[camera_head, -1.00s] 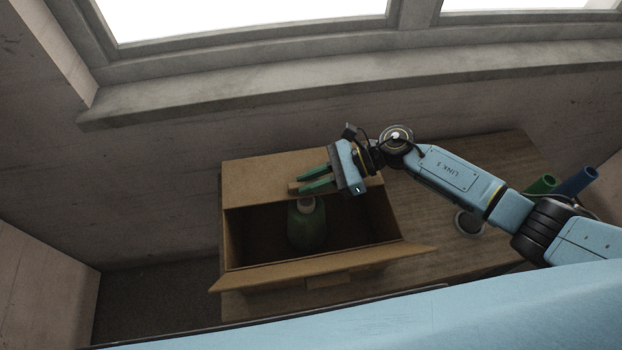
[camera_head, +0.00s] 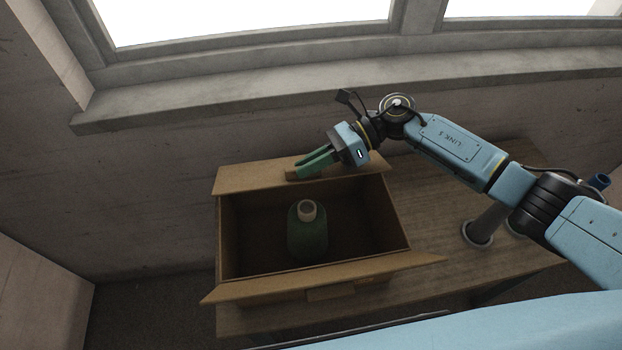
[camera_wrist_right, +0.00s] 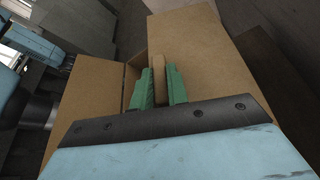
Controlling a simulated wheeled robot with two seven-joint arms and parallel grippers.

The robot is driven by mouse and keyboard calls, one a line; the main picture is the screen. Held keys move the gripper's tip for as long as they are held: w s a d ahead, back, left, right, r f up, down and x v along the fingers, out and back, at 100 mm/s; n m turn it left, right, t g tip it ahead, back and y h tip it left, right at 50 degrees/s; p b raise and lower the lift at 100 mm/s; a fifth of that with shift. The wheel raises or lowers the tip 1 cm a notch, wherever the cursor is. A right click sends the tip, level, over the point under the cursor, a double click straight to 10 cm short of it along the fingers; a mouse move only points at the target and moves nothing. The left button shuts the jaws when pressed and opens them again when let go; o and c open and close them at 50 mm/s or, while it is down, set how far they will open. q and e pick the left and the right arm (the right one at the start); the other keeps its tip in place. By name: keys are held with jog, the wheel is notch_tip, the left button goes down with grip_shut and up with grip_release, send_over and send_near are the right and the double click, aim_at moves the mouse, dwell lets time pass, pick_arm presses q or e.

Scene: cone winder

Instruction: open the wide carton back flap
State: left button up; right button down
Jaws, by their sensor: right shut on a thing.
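The wide carton (camera_head: 228,252) stands on a wooden bench, and its inside is in view in the head view. Its back flap (camera_head: 245,176) is raised and tilted at the far edge. My right gripper (camera_head: 310,170) is at that flap, with its green fingers shut on the flap's tab (camera_head: 291,175). In the right wrist view the tab (camera_wrist_right: 159,75) lies between the two green fingers, beside the brown cardboard flap (camera_wrist_right: 215,70). The front flap (camera_head: 330,280) leans outward toward me. My left gripper is not in view.
A green bottle (camera_head: 308,235) with a pale neck stands inside the carton. Right of the carton the bench (camera_head: 430,220) has bare wood and a grey cylinder (camera_head: 482,225). A window sill (camera_head: 250,104) and wall rise behind.

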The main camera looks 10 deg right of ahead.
jog(key=shift+w+r+m, duration=0.1)
jog(key=shift+w+m, duration=0.2)
jog(key=shift+w+r+b, duration=0.4)
jog(key=shift+r+b, duration=0.15)
jog(key=shift+b, duration=0.35)
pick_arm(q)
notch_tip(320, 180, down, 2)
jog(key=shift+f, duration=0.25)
pick_arm(e)
jog(key=shift+r, duration=0.1)
